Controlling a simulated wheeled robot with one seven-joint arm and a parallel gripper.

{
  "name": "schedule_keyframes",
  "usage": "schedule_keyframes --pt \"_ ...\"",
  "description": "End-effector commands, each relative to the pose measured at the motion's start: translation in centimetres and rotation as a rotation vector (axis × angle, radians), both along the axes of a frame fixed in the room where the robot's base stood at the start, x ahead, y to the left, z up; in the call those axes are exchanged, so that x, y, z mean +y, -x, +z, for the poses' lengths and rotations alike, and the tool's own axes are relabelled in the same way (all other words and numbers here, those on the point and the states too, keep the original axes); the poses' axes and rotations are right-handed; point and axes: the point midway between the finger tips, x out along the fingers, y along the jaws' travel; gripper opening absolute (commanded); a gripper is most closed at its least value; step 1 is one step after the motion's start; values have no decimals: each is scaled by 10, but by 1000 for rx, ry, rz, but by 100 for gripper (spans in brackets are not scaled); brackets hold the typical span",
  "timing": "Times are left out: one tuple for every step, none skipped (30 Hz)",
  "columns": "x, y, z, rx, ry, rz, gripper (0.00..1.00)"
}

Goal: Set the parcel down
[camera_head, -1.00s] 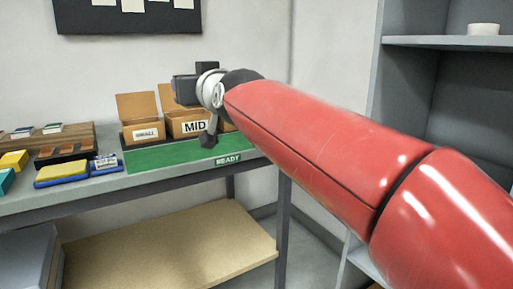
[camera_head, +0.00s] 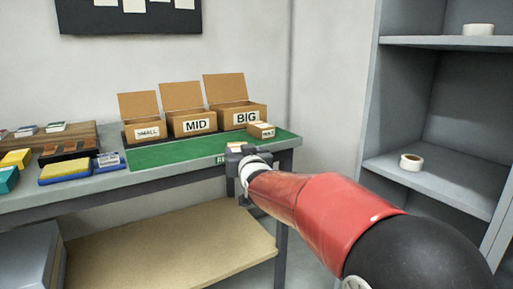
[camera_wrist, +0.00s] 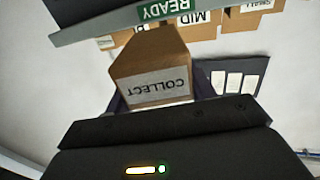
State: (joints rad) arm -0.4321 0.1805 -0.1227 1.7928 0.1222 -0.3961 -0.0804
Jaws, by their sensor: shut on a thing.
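The parcel is a brown box (camera_wrist: 150,57) with a white COLLECT label, held between the fingers of my gripper (camera_wrist: 155,100) in the wrist view. In the head view my gripper (camera_head: 236,152) is at the front edge of the bench, by the READY label, and mostly hides the parcel. My gripper is shut on it. The green mat (camera_head: 165,154) lies on the bench behind my gripper. The READY label also shows upside down in the wrist view (camera_wrist: 167,9). I cannot tell the exact gap between parcel and bench.
Open boxes marked SMALL (camera_head: 147,132), MID (camera_head: 192,124) and BIG (camera_head: 237,116) stand behind the mat. A small closed carton (camera_head: 261,131) sits at the mat's right end. The mat's middle is clear.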

Motion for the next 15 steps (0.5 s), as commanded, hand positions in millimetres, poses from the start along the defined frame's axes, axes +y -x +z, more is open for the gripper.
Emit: schedule_keyframes --pt "-17 -10 -31 9 7 -33 21" --pt "-26 -14 -46 9 7 -50 21" --pt "-38 -18 -66 9 9 -71 21" --pt "-48 -20 -81 6 11 -87 21" --pt "-58 -22 -97 8 12 -103 21" --pt "-71 -23 -117 7 13 -123 21" --pt "-82 -23 -132 7 14 -137 21" --pt "-91 -23 -147 7 15 -150 21" --pt "-105 -21 -166 6 16 -167 21" --pt "-114 -18 -179 4 18 -179 21" --pt "-124 -15 -192 4 18 -191 21" --pt "-136 -11 -209 4 17 -205 21" --pt "-144 -7 -219 2 18 -215 21" --pt "-152 -3 -230 2 18 -223 21" --pt "-160 2 -242 1 17 -232 21"
